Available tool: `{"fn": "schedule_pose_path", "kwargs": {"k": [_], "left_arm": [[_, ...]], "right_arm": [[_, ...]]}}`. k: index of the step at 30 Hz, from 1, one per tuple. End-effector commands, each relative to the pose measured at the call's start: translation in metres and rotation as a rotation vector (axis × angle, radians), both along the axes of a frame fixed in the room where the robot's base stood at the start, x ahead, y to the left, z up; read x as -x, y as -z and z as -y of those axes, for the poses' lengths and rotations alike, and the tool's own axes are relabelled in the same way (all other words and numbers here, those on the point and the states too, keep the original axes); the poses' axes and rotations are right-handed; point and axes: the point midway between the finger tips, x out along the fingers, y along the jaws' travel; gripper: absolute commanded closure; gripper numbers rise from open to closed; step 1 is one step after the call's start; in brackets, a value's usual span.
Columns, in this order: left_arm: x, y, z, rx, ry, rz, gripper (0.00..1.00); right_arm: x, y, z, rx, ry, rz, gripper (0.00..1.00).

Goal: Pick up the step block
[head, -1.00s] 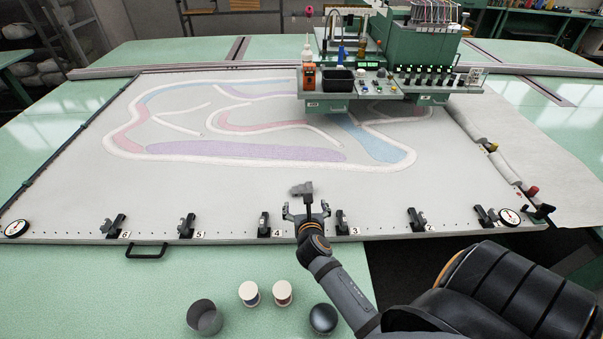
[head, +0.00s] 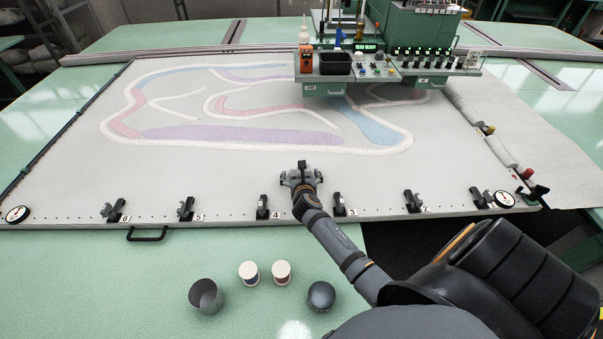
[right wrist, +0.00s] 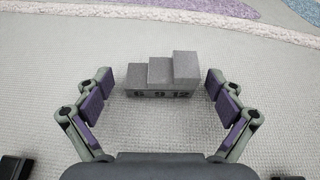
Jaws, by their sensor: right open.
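The step block (right wrist: 165,76) is a small grey block with three steps rising to the right and dark numbers on its near face. It sits upright on the pale cloth in the right wrist view. My right gripper (right wrist: 160,88) is open, with one purple-padded finger to each side of the block. The fingers are apart from it, with a gap on both sides. In the head view my right gripper (head: 301,180) is low over the cloth behind clamps 3 and 4, and largely hides the block. My left gripper is not in view.
The framed cloth (head: 230,175) has black clamps along its front edge, with clamp 4 (head: 263,207) and clamp 3 (head: 340,205) nearest my gripper. The green machine (head: 420,55) stands behind. A cup (head: 206,296), two spools and a dark round object (head: 321,295) are in front.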

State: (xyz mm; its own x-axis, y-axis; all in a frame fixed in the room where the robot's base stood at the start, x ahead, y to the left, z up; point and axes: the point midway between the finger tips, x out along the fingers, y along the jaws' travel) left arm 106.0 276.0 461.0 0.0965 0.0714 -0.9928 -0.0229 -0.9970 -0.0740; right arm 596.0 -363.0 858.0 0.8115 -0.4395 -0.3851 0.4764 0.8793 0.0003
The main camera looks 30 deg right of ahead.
Motion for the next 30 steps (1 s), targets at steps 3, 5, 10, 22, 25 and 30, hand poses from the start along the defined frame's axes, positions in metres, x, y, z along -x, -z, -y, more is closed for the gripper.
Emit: {"fn": "schedule_pose_path", "kwargs": {"k": [3,5,10,22,25,30], "left_arm": [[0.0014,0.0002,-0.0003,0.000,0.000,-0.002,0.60],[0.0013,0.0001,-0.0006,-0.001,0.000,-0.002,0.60],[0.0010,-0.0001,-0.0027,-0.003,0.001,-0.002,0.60],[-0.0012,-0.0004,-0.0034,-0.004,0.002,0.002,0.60],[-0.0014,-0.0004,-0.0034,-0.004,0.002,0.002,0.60],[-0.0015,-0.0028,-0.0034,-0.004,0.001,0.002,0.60]], "right_arm": [[-0.0011,0.0003,0.0006,0.000,0.000,0.000,0.06],[-0.0009,0.0003,0.0005,0.000,0.000,0.000,0.06],[-0.0007,0.0002,0.0004,0.000,0.000,0.000,0.25],[-0.0010,-0.0007,0.0002,0.001,-0.001,0.002,0.77],[-0.0010,-0.0007,0.0002,0.001,-0.001,0.002,0.77],[-0.0010,-0.0029,0.0007,0.001,0.000,0.002,0.77]]}}
